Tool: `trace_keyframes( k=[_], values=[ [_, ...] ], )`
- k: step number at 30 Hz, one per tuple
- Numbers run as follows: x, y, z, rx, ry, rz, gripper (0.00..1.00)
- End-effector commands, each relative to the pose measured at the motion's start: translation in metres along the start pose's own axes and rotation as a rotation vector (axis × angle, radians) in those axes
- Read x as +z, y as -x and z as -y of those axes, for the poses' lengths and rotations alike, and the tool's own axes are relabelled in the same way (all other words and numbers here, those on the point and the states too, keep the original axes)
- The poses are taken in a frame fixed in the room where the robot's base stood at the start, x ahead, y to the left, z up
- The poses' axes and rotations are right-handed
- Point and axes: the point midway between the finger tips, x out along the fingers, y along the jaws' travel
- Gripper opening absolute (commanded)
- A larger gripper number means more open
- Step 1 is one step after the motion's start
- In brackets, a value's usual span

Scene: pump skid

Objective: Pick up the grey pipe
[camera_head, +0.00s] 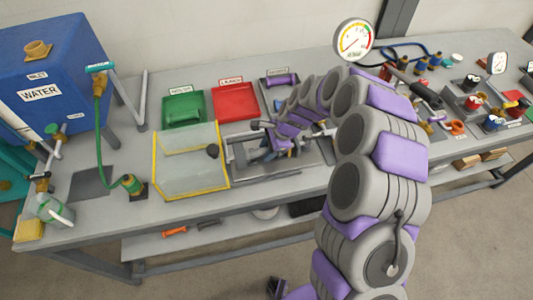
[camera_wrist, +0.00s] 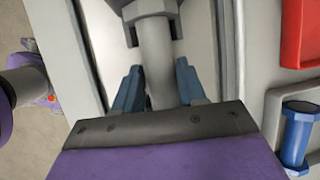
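The grey pipe (camera_wrist: 158,55) lies between my gripper's two blue-grey fingers in the wrist view, with a grey hex fitting (camera_wrist: 150,8) at its upper end. My gripper (camera_wrist: 158,78) has one finger on each side of the pipe. The fingers look very close to its sides, but contact is unclear. The pipe's lower part is hidden behind my purple gripper body. In the head view my gripper (camera_head: 282,138) is low over the grey pump area in the middle of the bench, and my arm hides part of it.
A clear, yellow-edged panel (camera_head: 190,172) stands left of my gripper. Green (camera_head: 184,108) and red (camera_head: 236,101) trays lie behind. A grey tray (camera_wrist: 275,108) holds a blue spool-shaped part (camera_wrist: 297,135). A pressure gauge (camera_head: 354,39) rises behind my arm. Valves and fittings crowd the right.

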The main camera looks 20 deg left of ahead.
Motion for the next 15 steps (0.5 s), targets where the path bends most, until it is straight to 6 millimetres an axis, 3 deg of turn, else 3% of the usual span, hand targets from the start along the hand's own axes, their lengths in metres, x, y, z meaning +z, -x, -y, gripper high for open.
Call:
trace_keyframes(
  k=[7, 15],
  values=[
    [-0.0018, -0.0003, -0.0020, 0.000, 0.000, 0.006, 0.42],
    [-0.0042, 0.0008, -0.0027, -0.001, 0.000, 0.005, 0.16]
  ],
)
